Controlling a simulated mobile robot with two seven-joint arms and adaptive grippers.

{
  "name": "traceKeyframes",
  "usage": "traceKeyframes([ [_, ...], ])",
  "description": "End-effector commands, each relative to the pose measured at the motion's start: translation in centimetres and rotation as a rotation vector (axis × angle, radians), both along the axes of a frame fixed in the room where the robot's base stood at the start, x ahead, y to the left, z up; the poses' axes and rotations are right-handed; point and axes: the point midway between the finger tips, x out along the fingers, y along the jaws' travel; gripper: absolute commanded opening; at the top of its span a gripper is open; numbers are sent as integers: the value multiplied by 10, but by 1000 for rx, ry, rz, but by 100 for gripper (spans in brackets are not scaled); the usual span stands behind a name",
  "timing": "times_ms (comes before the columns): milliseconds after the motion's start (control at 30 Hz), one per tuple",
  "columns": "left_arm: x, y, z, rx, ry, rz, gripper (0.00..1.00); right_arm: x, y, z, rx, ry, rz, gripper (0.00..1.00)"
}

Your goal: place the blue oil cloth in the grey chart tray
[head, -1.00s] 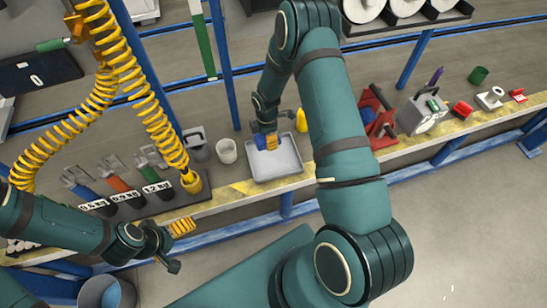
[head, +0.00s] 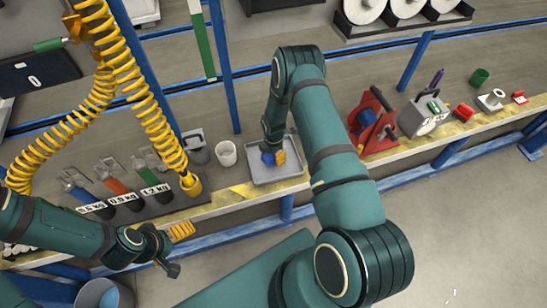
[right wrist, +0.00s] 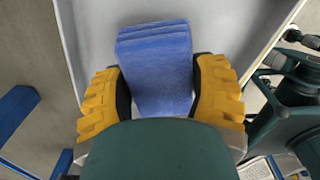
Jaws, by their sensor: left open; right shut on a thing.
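The blue oil cloth (right wrist: 155,65) is a folded blue pad between the two yellow fingers of my right gripper (right wrist: 160,90) in the right wrist view. In the head view the right gripper (head: 274,157) is shut on the cloth (head: 267,158), over the inside of the grey chart tray (head: 285,176). The tray's pale floor and wall (right wrist: 220,20) fill much of the right wrist view behind the cloth. I cannot tell whether the cloth touches the tray floor. My left gripper (head: 178,250) is open and empty, low in front of the bench edge, away from the tray.
A white cup (head: 226,153) and a grey container (head: 197,150) stand left of the tray. A red reel stand (head: 372,122) stands to the right.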

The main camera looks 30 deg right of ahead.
Motion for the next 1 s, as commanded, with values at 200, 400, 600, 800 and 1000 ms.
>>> traceKeyframes([
  [200,1,0,-5,0,-3,1,100,0,0,-19,0,0,1,29],
  [400,1,0,-5,0,-3,1,100,0,0,-19,0,0,1,29],
  [600,2,0,-8,1,-4,0,100,0,0,-22,0,0,0,86],
  [800,2,0,-8,1,-4,0,100,0,0,-21,0,0,0,95],
  [1000,1,0,-6,0,-4,1,100,0,0,-20,0,0,0,95],
])
